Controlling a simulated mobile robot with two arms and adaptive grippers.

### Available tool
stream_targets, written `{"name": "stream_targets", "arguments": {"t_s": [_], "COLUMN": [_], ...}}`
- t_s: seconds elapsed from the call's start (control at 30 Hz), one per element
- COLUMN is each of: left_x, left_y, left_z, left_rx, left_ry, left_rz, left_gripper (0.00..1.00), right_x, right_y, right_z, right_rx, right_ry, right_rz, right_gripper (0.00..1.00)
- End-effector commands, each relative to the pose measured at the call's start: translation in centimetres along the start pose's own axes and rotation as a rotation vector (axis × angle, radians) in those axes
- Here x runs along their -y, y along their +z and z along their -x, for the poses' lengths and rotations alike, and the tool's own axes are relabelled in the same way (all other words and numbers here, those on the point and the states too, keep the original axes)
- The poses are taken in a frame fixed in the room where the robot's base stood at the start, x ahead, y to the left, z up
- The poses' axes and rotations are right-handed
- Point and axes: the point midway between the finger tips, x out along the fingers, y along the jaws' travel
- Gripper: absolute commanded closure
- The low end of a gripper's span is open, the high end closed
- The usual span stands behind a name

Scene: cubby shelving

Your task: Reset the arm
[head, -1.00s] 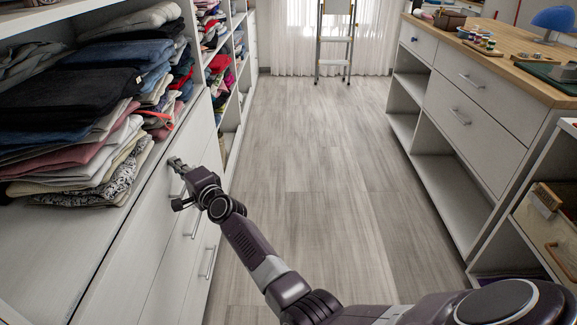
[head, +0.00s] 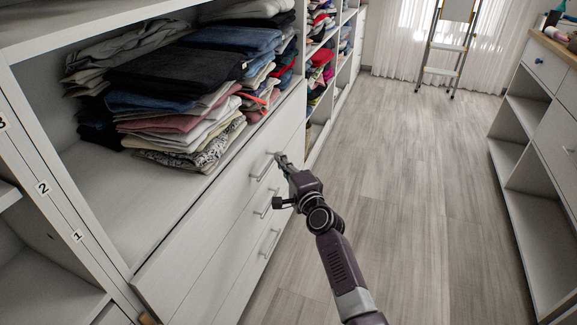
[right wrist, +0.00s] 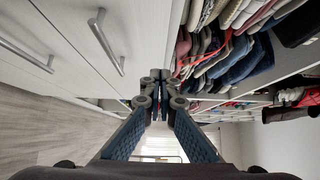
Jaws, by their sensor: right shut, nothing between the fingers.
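My right gripper (head: 281,160) is shut and empty. It sits beside the top drawer's handle (head: 263,168), at the upper right end of the white drawer front (head: 205,232); the picture does not settle whether they touch. In the right wrist view the fingers (right wrist: 158,77) meet at their tips, with nothing between them. A drawer handle (right wrist: 106,42) shows there to the left, apart from the fingertips. My right arm reaches up from the bottom of the head view. My left gripper is not in view.
Folded clothes (head: 180,110) are stacked on the shelf above the drawers. More drawer handles (head: 269,243) lie below. The grey wooden floor (head: 420,190) to the right is clear up to a white cabinet (head: 540,200). A stepladder (head: 447,47) stands by the curtains.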

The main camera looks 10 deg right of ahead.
Motion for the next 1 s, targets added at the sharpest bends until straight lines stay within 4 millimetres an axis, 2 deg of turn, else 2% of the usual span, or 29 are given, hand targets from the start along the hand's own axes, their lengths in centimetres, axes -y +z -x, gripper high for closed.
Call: {"name": "stream_targets", "arguments": {"t_s": [0.03, 0.23, 0.57, 0.67, 0.77, 0.87, 1.0], "left_x": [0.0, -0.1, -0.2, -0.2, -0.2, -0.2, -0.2], "left_y": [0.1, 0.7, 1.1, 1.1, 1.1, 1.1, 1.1], "left_z": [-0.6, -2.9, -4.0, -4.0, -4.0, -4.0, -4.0], "left_rx": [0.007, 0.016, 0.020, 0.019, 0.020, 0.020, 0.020], "left_ry": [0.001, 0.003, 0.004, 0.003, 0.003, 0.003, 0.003], "left_rz": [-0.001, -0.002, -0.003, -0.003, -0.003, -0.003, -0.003], "left_gripper": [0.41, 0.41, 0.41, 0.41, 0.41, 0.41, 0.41], "right_x": [0.1, 0.0, -0.4, -2.7, -7.1, -12.7, -19.8], "right_y": [0.0, -0.1, 0.1, 1.1, 2.9, 4.8, 6.2], "right_z": [0.9, 3.4, 4.9, 6.2, 9.3, 14.0, 21.9], "right_rx": [-0.001, -0.001, 0.006, 0.044, 0.126, 0.244, 0.426], "right_ry": [0.002, 0.001, 0.010, 0.065, 0.174, 0.317, 0.518], "right_rz": [0.000, 0.001, 0.016, 0.099, 0.262, 0.471, 0.748], "right_gripper": [1.00, 1.00, 1.00, 1.00, 1.00, 1.00, 1.00]}}
